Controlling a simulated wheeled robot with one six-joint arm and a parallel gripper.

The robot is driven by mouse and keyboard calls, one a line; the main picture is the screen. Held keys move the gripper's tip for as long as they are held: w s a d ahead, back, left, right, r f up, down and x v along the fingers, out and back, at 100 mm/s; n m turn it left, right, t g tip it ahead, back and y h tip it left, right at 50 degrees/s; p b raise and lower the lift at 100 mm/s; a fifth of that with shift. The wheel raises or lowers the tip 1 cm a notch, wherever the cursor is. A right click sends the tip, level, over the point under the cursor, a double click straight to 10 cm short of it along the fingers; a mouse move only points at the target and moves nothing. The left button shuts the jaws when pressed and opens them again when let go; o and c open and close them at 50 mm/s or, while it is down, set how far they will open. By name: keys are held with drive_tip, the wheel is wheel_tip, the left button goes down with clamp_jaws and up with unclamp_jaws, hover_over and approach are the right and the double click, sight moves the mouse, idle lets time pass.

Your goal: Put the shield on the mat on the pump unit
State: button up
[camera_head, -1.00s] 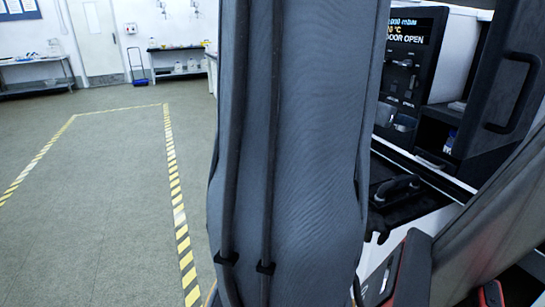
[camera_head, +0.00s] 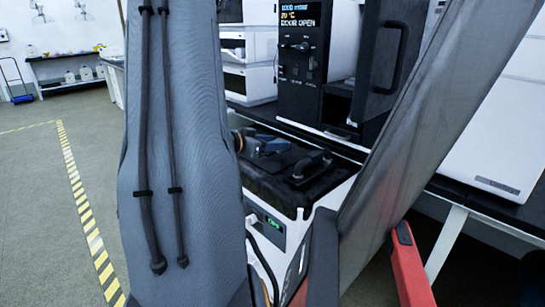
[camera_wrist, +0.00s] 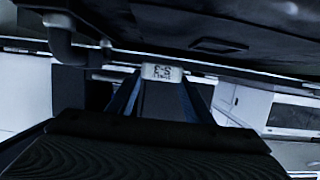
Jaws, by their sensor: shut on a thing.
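My gripper (camera_wrist: 158,128) shows as a dark ribbed shape along the bottom of the wrist view.
A black door with a handle (camera_head: 398,60) stands open on the instrument's right. White stacked units (camera_head: 248,55) stand to its left, and a white unit (camera_head: 500,130) stands on the bench at right. My arm hides much of the middle. Open floor (camera_head: 35,210) with striped tape lies left.

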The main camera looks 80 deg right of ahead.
sight(274, 164)
drive_tip(key=shift+f+b, duration=0.35)
drive_tip(key=shift+f, duration=1.9)
drive_tip(key=shift+f, duration=0.2)
drive_tip(key=o, duration=1.3)
drive_tip(key=shift+r, duration=0.1)
drive_tip(key=shift+r, duration=0.15)
drive_tip(key=p+v, duration=0.1)
drive_tip(key=v, duration=1.1)
